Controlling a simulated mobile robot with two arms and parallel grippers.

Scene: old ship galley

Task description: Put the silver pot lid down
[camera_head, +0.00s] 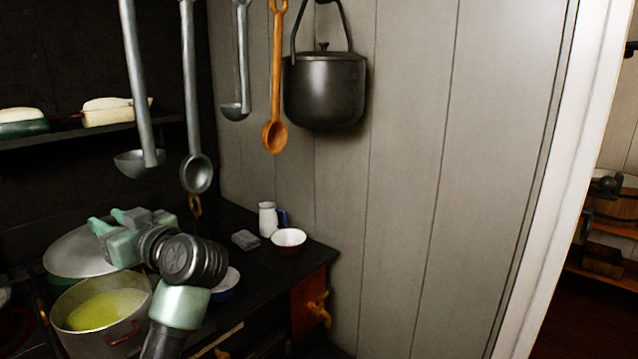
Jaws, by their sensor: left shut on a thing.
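The silver pot lid (75,255) is a round, pale grey disc at the lower left, above the back of the stove top. My left gripper (108,224), with pale green and grey parts, is at the lid's upper right edge and is shut on it. The gripper covers part of the lid, and its exact grip is hidden. A green rim shows just under the lid; I cannot tell whether the lid rests on it. My right gripper is not in view.
An open pot (70,318) of yellow-green soup stands in front of the lid. A white jug (268,219), a small bowl (288,240) and a grey block (245,239) stand to the right. Ladles (196,172), a wooden spoon (275,135) and a dark pot (325,90) hang above.

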